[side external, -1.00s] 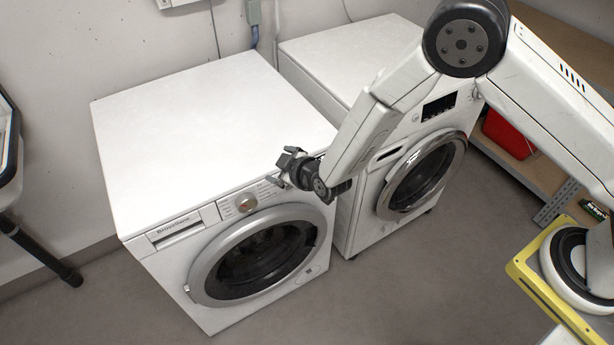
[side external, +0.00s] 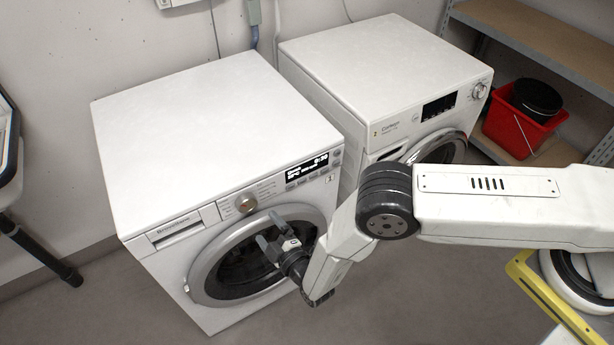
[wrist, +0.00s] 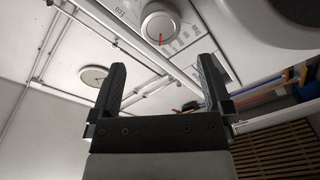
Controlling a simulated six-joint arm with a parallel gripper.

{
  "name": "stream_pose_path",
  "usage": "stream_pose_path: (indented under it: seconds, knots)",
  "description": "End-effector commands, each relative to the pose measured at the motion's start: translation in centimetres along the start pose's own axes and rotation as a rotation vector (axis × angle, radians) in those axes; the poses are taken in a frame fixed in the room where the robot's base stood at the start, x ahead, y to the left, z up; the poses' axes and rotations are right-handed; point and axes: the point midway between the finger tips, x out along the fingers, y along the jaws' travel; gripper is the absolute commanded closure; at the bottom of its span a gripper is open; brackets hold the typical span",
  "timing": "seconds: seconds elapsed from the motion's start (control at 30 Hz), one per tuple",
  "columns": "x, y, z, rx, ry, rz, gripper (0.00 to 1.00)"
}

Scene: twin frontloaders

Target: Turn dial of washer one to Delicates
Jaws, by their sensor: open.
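The left washer (side external: 205,130) is white, with a round silver dial (side external: 246,204) on its front panel and a lit display (side external: 307,166) to the right. The right washer (side external: 385,75) has its own dial (side external: 479,91).
The left washer's round door (side external: 205,272) is shut behind my gripper. A red bucket (side external: 515,133) stands on a shelf at the right. A yellow-edged stand (side external: 535,290) is at the lower right. Grey floor (side external: 400,300) is clear in front of the washers.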

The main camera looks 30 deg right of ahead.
Motion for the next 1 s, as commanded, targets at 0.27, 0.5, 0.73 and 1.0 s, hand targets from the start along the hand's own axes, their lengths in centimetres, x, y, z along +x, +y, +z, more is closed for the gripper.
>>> stream_pose_path:
  seconds: [0.27, 0.5, 0.73, 1.0]
  knots:
    - [0.2, 0.0, 0.0, 0.0, 0.0, 0.002, 0.0]
    - [1.8, 0.0, 0.1, 0.002, -0.002, 0.002, 0.0]
    - [4.2, 0.0, 0.1, 0.002, -0.002, 0.002, 0.0]
    - [6.7, 0.0, 0.1, 0.001, -0.001, 0.001, 0.0]
